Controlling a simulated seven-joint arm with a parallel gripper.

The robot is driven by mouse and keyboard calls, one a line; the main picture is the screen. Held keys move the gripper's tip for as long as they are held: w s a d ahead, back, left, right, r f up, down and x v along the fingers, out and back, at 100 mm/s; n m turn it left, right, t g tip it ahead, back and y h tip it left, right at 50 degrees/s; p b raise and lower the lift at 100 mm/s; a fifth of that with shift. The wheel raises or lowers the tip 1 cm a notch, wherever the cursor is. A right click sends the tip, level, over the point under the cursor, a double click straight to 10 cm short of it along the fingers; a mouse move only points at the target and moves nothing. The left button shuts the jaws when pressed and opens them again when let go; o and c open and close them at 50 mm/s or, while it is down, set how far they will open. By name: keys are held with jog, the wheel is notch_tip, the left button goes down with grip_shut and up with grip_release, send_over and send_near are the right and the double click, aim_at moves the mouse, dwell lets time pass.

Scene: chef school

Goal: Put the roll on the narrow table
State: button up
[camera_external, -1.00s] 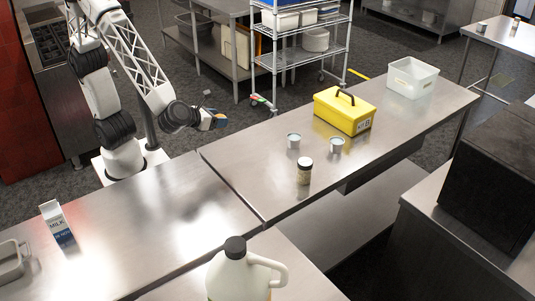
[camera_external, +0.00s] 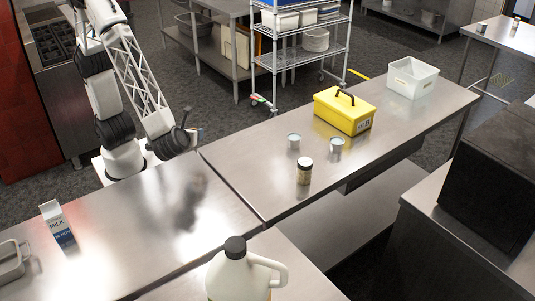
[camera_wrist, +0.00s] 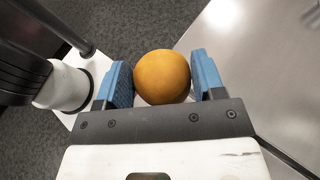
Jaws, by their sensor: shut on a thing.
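A round orange-brown roll (camera_wrist: 162,77) sits between the two blue finger pads of my gripper (camera_wrist: 164,80) in the wrist view. My gripper is shut on it. In the external view my gripper (camera_external: 197,136) is by the back edge of the steel tables, near the seam between them; the roll is too small to make out there. One steel table (camera_external: 130,215) bears the milk carton, and another (camera_external: 235,165) runs to the back right. I cannot tell which table is the narrow one.
A milk carton (camera_external: 58,225) and a metal tray (camera_external: 12,262) stand at left. A white jug (camera_external: 238,275) is in front. A spice jar (camera_external: 304,171), two small cans, a yellow toolbox (camera_external: 343,111) and a white bin (camera_external: 412,78) stand on the right table. The middle of the left table is clear.

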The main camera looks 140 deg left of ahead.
jog(key=d+f+n+g+h, duration=0.2)
jog(key=d+n+g+h, duration=0.1)
jog(key=d+n+h, duration=1.6)
jog(key=w+d+r+n+t+h, duration=0.2)
jog(key=d+r+n+t, duration=0.15)
jog(key=d, duration=0.25)
jog(key=w+d+r+n+t+h, duration=0.1)
jog(key=w+d+r+n+t, duration=0.15)
jog(key=d+t, duration=0.3)
jog(key=w+d+r+n+t+h, duration=0.2)
jog(key=w+d+n+t, duration=0.1)
jog(key=d, duration=0.4)
notch_tip(320, 180, down, 10)
jog(key=shift+s+a+f, duration=0.1)
jog(key=shift+a+f, duration=0.05)
jog(key=shift+f, duration=0.1)
jog(key=w+d, duration=0.1)
jog(key=w, duration=0.4)
jog(key=w+d+f, duration=0.1)
jog(key=w+d, duration=0.1)
jog(key=w, duration=0.3)
jog(key=w+d, duration=0.2)
jog(key=w, duration=0.3)
jog(key=shift+f, duration=0.2)
